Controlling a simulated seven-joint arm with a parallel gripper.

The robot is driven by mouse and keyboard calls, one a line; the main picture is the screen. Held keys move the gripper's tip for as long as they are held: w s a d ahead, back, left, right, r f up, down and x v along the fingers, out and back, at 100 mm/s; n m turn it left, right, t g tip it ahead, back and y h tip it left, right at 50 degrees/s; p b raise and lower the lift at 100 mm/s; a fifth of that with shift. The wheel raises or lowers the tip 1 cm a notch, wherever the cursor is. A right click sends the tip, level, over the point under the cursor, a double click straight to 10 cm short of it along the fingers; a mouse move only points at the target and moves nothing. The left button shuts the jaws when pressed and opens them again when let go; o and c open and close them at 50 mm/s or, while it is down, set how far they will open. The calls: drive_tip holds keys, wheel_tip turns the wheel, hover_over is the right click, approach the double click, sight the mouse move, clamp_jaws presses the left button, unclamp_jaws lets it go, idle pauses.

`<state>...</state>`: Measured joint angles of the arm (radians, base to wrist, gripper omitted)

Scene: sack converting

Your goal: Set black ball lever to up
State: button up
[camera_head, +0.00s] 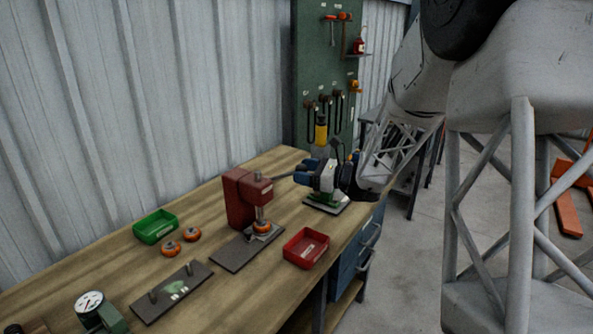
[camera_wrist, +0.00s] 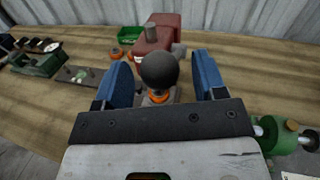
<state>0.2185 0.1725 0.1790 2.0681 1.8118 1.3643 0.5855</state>
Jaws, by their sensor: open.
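The red press (camera_head: 241,200) stands on the wooden bench, with a grey lever bar (camera_head: 281,177) running from its upper part toward my gripper. The bar looks near level in the head view; its outer end is hidden there by my gripper. In the wrist view, the black ball (camera_wrist: 158,68) shows between the two blue fingers, with the red press (camera_wrist: 150,40) behind it. My gripper (camera_head: 322,178) is open, with a gap visible on each side of the ball in the wrist view (camera_wrist: 163,82). I cannot tell how deep the ball sits between the fingers.
An orange part (camera_head: 263,227) sits under the press. A red tray (camera_head: 306,263) is in front, a green tray (camera_head: 155,228) and two orange parts (camera_head: 171,249) to the left. A pegged plate (camera_head: 172,293) and a dial gauge (camera_head: 90,303) lie nearer. A green device (camera_head: 327,203) is below my gripper.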

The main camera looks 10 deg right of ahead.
drive_tip(key=shift+x, duration=1.3)
clamp_jaws()
